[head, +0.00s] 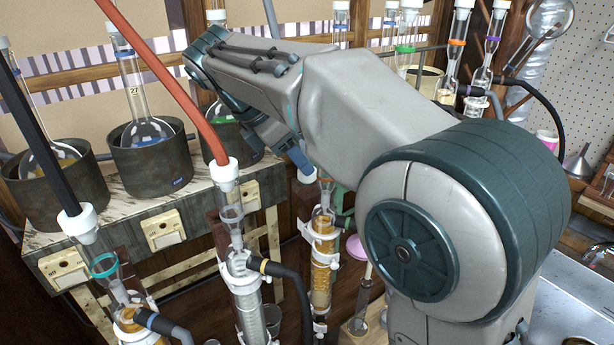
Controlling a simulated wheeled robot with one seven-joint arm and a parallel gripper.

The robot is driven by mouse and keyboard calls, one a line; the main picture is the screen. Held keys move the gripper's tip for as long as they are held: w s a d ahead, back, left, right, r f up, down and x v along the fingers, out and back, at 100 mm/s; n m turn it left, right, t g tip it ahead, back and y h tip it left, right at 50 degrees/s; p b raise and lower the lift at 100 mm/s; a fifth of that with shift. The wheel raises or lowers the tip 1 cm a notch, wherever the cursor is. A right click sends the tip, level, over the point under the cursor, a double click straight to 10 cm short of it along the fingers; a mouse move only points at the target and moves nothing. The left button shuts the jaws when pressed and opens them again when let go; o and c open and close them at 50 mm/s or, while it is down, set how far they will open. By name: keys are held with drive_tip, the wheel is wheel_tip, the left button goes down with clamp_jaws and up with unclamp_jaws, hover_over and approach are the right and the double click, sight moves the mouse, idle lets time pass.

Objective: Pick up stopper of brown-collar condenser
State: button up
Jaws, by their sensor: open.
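My gripper (299,164) is at the end of my arm, which reaches across the middle of the head view. Its blue finger part points down and right, and the rest is hidden behind my arm. It is open. Just below its tip is a small white stopper (307,176), partly hidden; I cannot tell whether they touch. A glass condenser (322,240) with an orange-brown collar (326,184) at its neck stands just right of and below this stopper. It holds amber filling and white clamps grip it.
A condenser with a red hose (195,115) stands left of it, and a teal-collared one (104,266) with a black hose (38,130) further left. Heating pots (150,170) with flasks line the left bench. More collared glassware (456,60) stands behind my arm.

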drive_tip(key=shift+x, duration=1.5)
drive_tip(key=shift+a+f, duration=0.1)
drive_tip(key=shift+c, duration=0.3)
drive_tip(key=c, duration=0.7)
wheel_tip(320, 180, up, 18)
drive_tip(key=p, duration=0.3)
